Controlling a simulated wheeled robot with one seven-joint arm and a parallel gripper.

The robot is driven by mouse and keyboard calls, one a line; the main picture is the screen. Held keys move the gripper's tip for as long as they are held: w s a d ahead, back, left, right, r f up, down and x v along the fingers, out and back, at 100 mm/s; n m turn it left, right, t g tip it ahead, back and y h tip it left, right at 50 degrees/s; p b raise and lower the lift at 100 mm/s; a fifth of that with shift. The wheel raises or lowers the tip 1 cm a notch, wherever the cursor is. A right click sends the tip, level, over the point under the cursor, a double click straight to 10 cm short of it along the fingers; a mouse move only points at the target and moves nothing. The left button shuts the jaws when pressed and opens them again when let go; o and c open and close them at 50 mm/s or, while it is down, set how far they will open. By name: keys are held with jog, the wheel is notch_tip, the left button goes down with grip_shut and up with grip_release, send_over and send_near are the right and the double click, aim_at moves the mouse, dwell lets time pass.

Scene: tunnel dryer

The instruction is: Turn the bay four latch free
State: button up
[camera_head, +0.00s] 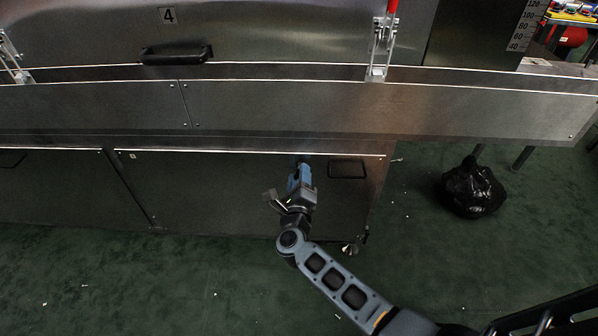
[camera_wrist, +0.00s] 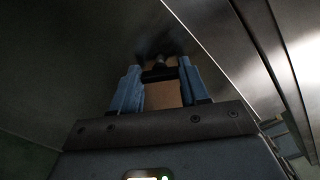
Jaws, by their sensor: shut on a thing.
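My gripper (camera_head: 300,172) is at the upper edge of the lower steel panel (camera_head: 230,185), left of its dark recessed pull (camera_head: 347,169). In the wrist view, its two blue fingers (camera_wrist: 159,75) are shut on a small dark piece (camera_wrist: 160,74) close to the panel face. This piece looks like a latch, but its shape and turn angle are unclear. In the head view, my gripper hides it. The number 4 plate (camera_head: 168,16) is on the upper door, above a black handle (camera_head: 177,55).
A red-handled toggle clamp (camera_head: 380,50) stands at the upper door's right, another clamp (camera_head: 14,60) at far left. A steel ledge (camera_head: 300,105) overhangs the lower panel. A black bag (camera_head: 471,188) lies on the green floor at right. Floor in front is mostly clear.

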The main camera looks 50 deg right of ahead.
jog(key=shift+n+p, duration=1.9)
jog(key=shift+n, duration=1.7)
jog(key=o, duration=1.1)
jog(key=shift+c, duration=0.2)
jog(key=p+v, duration=0.1)
jog(key=v, duration=0.6)
jog(key=shift+s+a+p, duration=0.25)
jog(key=shift+a+p, duration=0.05)
jog(key=shift+a, duration=0.05)
